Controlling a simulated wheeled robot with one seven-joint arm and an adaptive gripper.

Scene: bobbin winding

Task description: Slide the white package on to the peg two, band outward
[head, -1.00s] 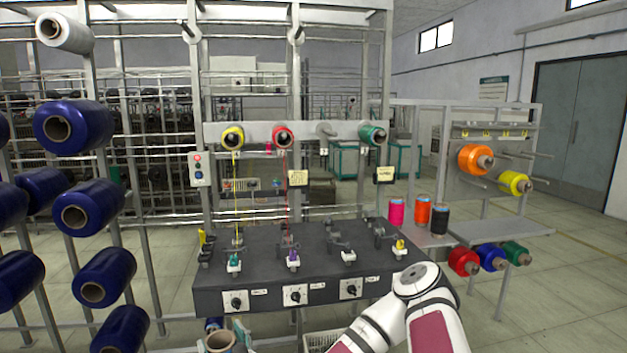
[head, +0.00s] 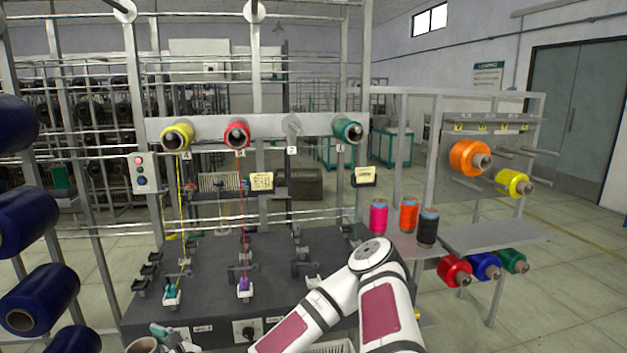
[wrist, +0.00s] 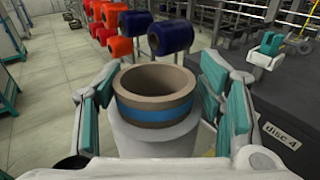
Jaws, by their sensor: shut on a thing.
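My gripper (head: 170,340) is at the bottom edge of the head view, mostly cut off. In the wrist view, its teal-padded fingers (wrist: 168,108) are shut on the white package (wrist: 150,140). The package's brown tube end (wrist: 155,80), with a blue band (wrist: 155,114), points up towards the camera. Part of this tube (head: 143,345) also shows at the bottom of the head view. The bare grey peg (head: 291,125), above a tag that looks like 2, is on the rail (head: 208,126), between the red package (head: 237,134) and the green package (head: 347,130). My gripper is well below the rail.
The dark winding bench (head: 215,275) lies below the rail, with thread guides on top. A yellow package (head: 177,137) is on the rail's left. Large blue packages (head: 40,218) stand at the left. A rack (head: 490,145) and small spools (head: 408,214) are at the right.

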